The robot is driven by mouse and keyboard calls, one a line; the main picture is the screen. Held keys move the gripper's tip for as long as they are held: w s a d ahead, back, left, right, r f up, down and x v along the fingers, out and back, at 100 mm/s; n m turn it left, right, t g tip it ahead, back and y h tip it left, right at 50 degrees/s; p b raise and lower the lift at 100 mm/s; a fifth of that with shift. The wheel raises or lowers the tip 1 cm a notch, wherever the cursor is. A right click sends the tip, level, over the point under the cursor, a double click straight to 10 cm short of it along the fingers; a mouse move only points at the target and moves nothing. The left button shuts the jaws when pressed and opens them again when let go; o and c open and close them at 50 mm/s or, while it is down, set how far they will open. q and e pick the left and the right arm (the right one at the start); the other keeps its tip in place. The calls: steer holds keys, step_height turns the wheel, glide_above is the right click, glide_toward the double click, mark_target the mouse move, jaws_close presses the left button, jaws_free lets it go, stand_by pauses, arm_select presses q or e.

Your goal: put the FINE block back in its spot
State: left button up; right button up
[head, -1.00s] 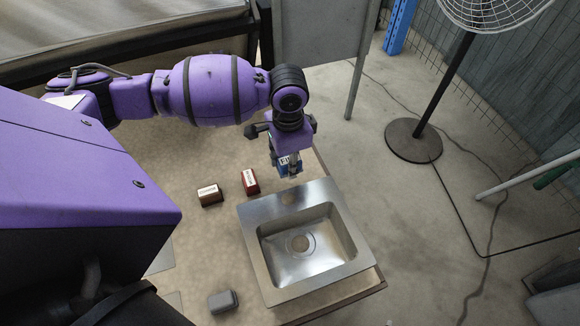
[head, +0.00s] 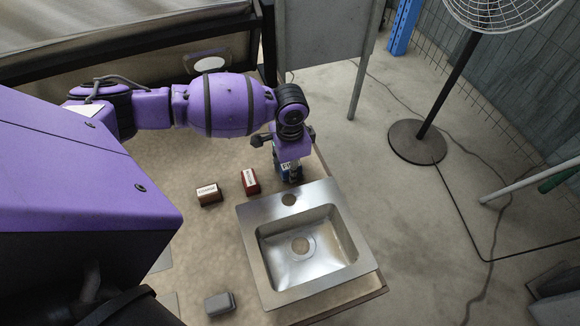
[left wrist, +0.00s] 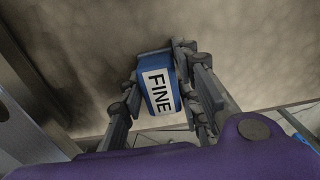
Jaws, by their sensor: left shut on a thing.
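The FINE block is blue with a white label and shows between the fingers in the left wrist view (left wrist: 158,88). In the head view a bit of the FINE block (head: 286,168) shows at the fingers. My left gripper (head: 290,178) is shut on it, close over the counter just behind the sink's back edge. Whether the block touches the counter I cannot tell. A red block (head: 250,182) with a white label stands on the counter just left of the gripper. A brown block (head: 208,194) with a white label stands further left. My right gripper is not in view.
A steel sink (head: 256,211) is set in the counter right in front of the gripper. A grey block (head: 220,304) lies at the sink's front left. The counter (head: 205,245) left of the sink is clear. A fan (head: 418,141) stands on the floor at right.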

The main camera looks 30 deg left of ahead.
arm_select(q)
steer(key=o, duration=1.1)
steer(key=shift+f, duration=0.1)
step_height(320, 180, up, 12)
steer(key=shift+r+p, duration=0.2)
steer(key=shift+p, duration=0.3)
steer(key=shift+s+d+f, duration=0.1)
steer(key=shift+s, duration=0.05)
